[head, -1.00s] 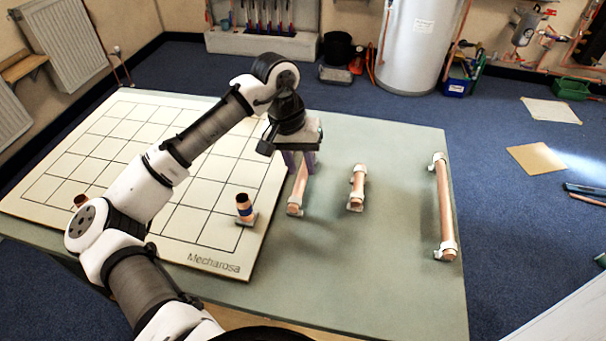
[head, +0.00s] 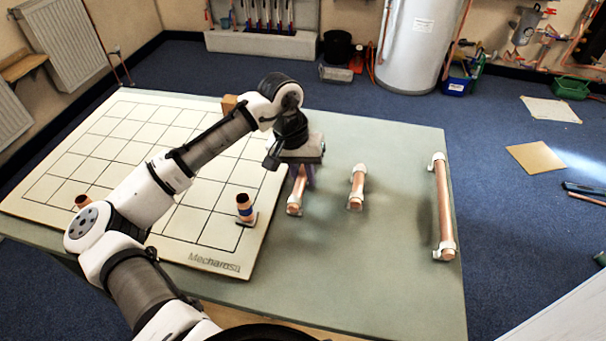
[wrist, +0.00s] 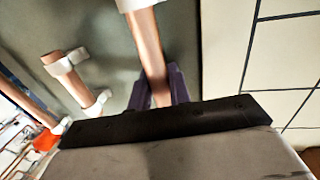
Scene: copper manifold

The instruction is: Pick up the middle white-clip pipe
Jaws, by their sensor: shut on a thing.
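Three copper pipes with white clips lie on the green tabletop. The leftmost pipe (head: 299,187) is under my gripper (head: 304,174), and its far part is hidden by it. In the wrist view this pipe (wrist: 147,45) runs between the purple fingers of my gripper (wrist: 156,90), which is shut on it. A white clip shows at its near end. The pipe in the middle position (head: 357,186) is short and lies apart to the right; it also shows in the wrist view (wrist: 75,80). The long pipe (head: 445,205) lies near the table's right edge.
A white gridded board (head: 215,253) lies just left of the held pipe. A brown block (head: 229,103) shows behind my arm. The tabletop (head: 400,270) is clear at the front right.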

